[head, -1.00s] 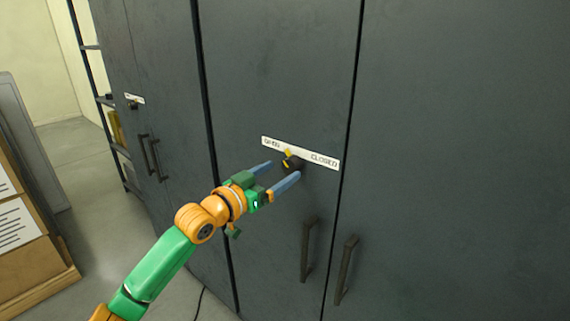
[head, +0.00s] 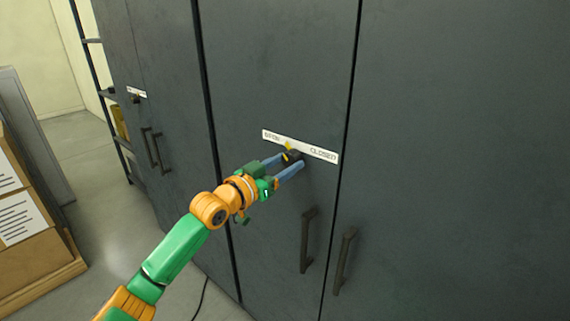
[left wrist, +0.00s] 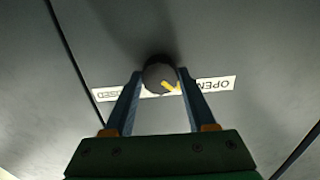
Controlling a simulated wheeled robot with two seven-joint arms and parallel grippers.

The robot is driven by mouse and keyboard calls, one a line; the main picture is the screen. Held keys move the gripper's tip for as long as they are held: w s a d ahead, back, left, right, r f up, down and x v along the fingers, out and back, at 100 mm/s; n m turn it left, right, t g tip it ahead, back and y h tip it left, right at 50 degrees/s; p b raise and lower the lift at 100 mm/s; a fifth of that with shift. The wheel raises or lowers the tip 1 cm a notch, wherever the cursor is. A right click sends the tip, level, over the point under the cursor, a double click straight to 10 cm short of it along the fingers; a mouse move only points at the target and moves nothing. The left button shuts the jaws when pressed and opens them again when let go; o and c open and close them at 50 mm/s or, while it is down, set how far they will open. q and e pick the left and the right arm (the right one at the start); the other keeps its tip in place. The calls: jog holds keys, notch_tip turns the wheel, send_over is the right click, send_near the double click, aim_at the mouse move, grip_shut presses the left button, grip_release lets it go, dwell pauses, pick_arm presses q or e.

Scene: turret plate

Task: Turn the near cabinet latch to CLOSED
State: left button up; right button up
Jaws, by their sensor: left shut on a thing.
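The near cabinet latch (head: 292,155) is a dark round knob with a yellow pointer mark, set below a white label strip (head: 318,151) reading OPEN at left and CLOSED at right. In the head view the yellow mark points up and left, toward the OPEN side. My left gripper (head: 293,161) is shut on the knob, one blue finger on each side. In the left wrist view the knob (left wrist: 160,76) sits between the fingertips, and its yellow mark points toward the OPEN word. The label appears upside down there. My right gripper is not in view.
Two dark vertical door handles (head: 308,240) are below the latch. A farther cabinet has its own latch (head: 135,98) and handles. Cardboard boxes (head: 30,235) with paper labels stand at the left. Grey floor shows between them and the cabinets.

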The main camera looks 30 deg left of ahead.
pick_arm(q)
jog(key=shift+r, duration=0.1)
jog(key=m, duration=0.4)
jog(key=m+p, duration=0.1)
jog(key=m, duration=0.4)
jog(key=shift+r+m+p, duration=0.1)
jog(key=shift+m+p, duration=0.2)
jog(key=shift+p, duration=0.05)
jog(key=m, duration=0.4)
jog(key=shift+p, duration=0.4)
jog(key=shift+m, duration=2.1)
jog(key=o, duration=1.4)
jog(key=shift+c, duration=0.2)
